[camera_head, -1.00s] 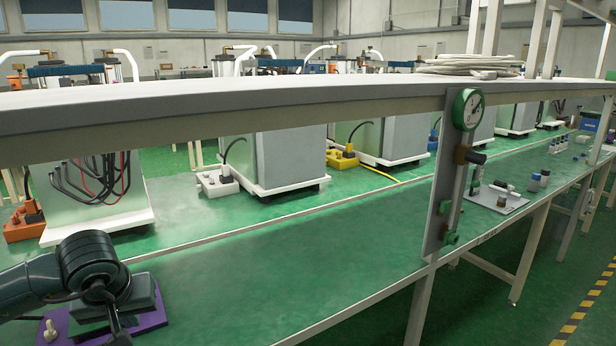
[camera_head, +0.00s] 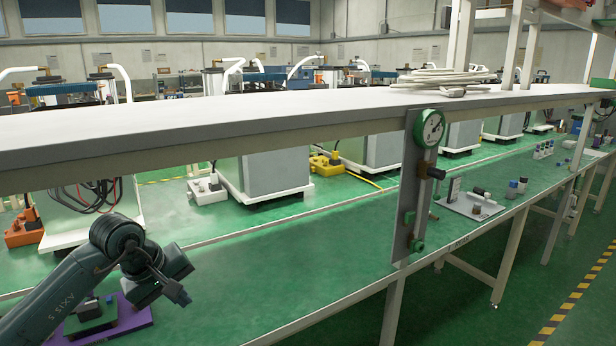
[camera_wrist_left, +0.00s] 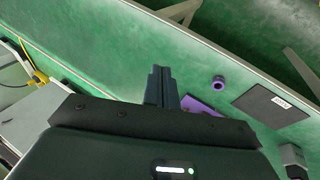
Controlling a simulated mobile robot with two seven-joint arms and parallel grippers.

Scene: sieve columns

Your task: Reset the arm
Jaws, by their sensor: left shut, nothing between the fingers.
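My left arm comes in at the lower left of the head view, with its gripper (camera_head: 180,294) above the green bench, to the right of a purple base (camera_head: 124,318). In the left wrist view the gripper's fingers (camera_wrist_left: 158,86) are together, with nothing between them. A dark green block (camera_head: 97,313) sits on the purple base, partly hidden behind my arm. My right gripper is in neither view.
A white shelf (camera_head: 300,118) spans the bench. A gauge (camera_head: 432,128) is on an upright panel at its front. Grey cabinets (camera_head: 264,165) stand behind. A small plate with fittings (camera_head: 468,207) lies to the right. The bench middle (camera_head: 290,245) is clear.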

